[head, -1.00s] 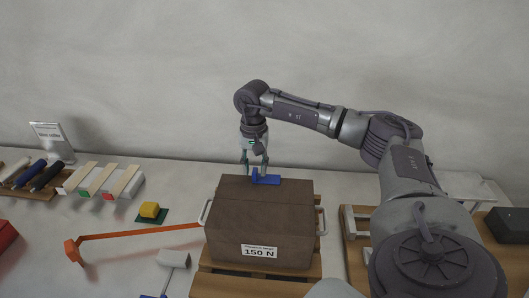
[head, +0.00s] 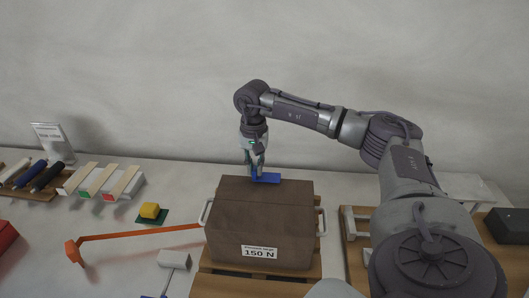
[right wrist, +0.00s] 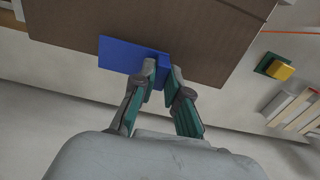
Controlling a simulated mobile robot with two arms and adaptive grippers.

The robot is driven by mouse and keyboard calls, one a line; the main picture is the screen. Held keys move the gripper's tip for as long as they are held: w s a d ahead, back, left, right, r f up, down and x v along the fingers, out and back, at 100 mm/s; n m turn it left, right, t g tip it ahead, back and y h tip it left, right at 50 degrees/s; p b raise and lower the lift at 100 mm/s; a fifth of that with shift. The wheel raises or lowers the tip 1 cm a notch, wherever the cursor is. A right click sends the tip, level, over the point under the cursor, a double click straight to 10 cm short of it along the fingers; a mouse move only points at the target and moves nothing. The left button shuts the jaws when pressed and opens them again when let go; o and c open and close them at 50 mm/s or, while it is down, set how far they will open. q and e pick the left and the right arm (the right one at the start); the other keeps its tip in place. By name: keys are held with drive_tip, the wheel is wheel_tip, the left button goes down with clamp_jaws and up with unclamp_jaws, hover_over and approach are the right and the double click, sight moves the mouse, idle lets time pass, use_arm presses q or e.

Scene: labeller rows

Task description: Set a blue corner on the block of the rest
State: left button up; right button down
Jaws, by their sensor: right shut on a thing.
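The blue corner (head: 268,179) is at the back edge of the brown box's (head: 263,215) top. In the right wrist view the blue corner (right wrist: 128,54) shows a flat plate with a small upright part at its right end. My right gripper (head: 256,173) is shut on that upright part, and its fingertips (right wrist: 163,73) are close together there. I cannot tell whether the corner rests fully on the box. Which thing is the rest's block is not clear. My left gripper is not in view.
The box, labelled 150 N, has side handles and stands on wooden slats (head: 222,286). An orange bar (head: 140,235), a yellow block (head: 149,210) on a green pad and a grey-headed tool (head: 174,259) lie left. A grey frame (head: 354,222) stands right, partly behind my arm.

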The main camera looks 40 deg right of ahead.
drive_tip(key=shift+r+p, duration=2.35)
drive_tip(key=shift+r, duration=1.2)
